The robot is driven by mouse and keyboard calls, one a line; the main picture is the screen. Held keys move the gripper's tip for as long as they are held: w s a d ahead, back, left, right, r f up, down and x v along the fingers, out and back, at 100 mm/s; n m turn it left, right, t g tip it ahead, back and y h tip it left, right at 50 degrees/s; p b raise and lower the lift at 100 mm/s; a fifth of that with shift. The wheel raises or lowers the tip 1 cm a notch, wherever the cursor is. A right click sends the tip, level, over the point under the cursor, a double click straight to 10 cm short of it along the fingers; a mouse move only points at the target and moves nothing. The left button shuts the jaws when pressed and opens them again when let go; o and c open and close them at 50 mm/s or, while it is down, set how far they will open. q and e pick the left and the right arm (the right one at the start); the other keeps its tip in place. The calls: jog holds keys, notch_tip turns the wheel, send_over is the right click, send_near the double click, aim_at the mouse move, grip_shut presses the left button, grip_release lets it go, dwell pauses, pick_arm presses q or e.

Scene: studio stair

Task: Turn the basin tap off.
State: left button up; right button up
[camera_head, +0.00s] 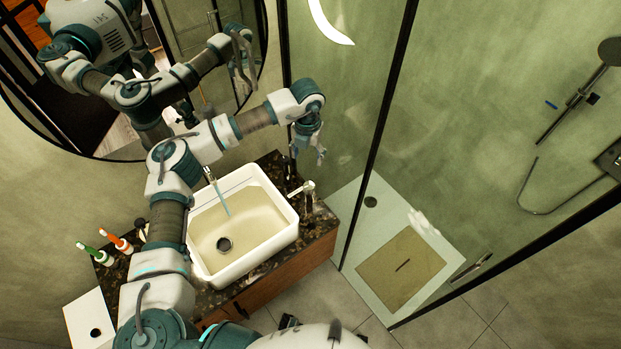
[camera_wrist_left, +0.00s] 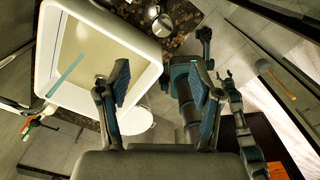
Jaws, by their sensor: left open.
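The white basin (camera_head: 273,252) sits on a dark speckled counter. The tap (camera_head: 209,173) is on the basin's far left side, partly hidden by my left arm. A bluish water stream (camera_head: 222,202) runs from it into the basin; the stream also shows in the left wrist view (camera_wrist_left: 66,74). I cannot make out the tap's lever. My left gripper (camera_head: 308,150) is open and empty beyond the basin's far right corner, apart from the tap. Its two fingers (camera_wrist_left: 162,92) stand spread in the left wrist view. Dark parts, possibly my right gripper (camera_head: 312,327), show at the bottom.
A metal dispenser-like item (camera_head: 305,192) stands on the counter right of the basin, below my left gripper. A round mirror (camera_head: 190,30) reflects me. A glass shower screen (camera_head: 375,140) bounds the right side.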

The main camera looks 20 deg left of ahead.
pick_arm(q)
send_over(309, 185)
notch_tip(309, 185, down, 4)
notch_tip(309, 185, down, 3)
jog(key=shift+s+a+r, duration=0.1)
jog(key=shift+s+r, duration=0.05)
jog(key=shift+r, duration=0.05)
jog(key=f, duration=0.5)
jog(key=shift+d+f+p, duration=0.25)
jog(key=shift+f+p, duration=0.05)
jog(key=shift+f, duration=0.05)
notch_tip(309, 185, down, 3)
jog(key=shift+a+f, duration=0.2)
jog(key=shift+f, duration=0.15)
jog(key=c, duration=1.1)
jog(key=shift+c, duration=0.2)
pick_arm(e)
jog(key=s, duration=0.4)
jog(key=shift+f, duration=0.2)
jog(key=shift+g, duration=0.3)
